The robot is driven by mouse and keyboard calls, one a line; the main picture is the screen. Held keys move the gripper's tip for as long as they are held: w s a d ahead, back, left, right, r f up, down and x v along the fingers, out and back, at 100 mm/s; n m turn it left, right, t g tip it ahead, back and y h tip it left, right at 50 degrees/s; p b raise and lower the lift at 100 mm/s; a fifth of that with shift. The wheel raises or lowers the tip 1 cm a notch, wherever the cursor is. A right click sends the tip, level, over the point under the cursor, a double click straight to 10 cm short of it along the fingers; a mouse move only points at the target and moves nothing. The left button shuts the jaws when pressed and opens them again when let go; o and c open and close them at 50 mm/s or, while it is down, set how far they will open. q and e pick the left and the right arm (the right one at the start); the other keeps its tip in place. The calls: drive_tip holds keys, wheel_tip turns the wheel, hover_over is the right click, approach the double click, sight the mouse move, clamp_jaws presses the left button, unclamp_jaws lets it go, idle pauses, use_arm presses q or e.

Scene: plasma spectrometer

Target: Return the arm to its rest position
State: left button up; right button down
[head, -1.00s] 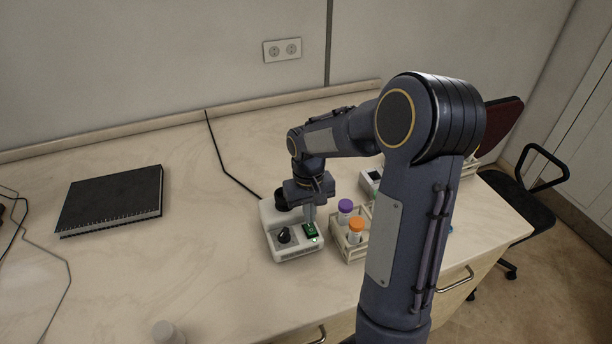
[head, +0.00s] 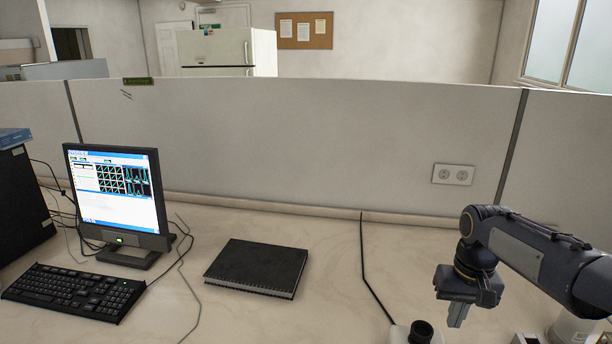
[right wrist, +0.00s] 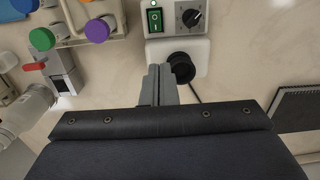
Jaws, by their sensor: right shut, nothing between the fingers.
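My right arm (head: 535,255) comes in from the right edge of the head view, above the desk. Its gripper (head: 456,318) points down with the fingers together and nothing between them. In the right wrist view the shut fingers (right wrist: 158,85) hang over the desk beside a small white device. That device (right wrist: 172,55) has a black round cup, a green switch and a dark knob. In the head view only its top and black cup (head: 421,331) show at the bottom edge, left of and below the gripper. My left gripper does not show.
A black notebook (head: 257,267), a monitor (head: 117,197) and a keyboard (head: 75,291) are on the left. A cubicle partition (head: 300,140) stands behind the desk.

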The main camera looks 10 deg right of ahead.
drive_tip(key=s+a+n+t+y, duration=0.1)
drive_tip(key=s+a+t, duration=0.2)
drive_tip(key=s+a, duration=0.4)
drive_tip(key=s+a+f+t+y, duration=0.1)
drive_tip(key=s+a+t+y, duration=0.1)
drive_tip(key=s+a, duration=0.5)
drive_tip(key=s, duration=0.4)
drive_tip(key=shift+s+f+n+t, duration=0.25)
drive_tip(key=shift+s+n+t, duration=0.15)
idle(0.4)
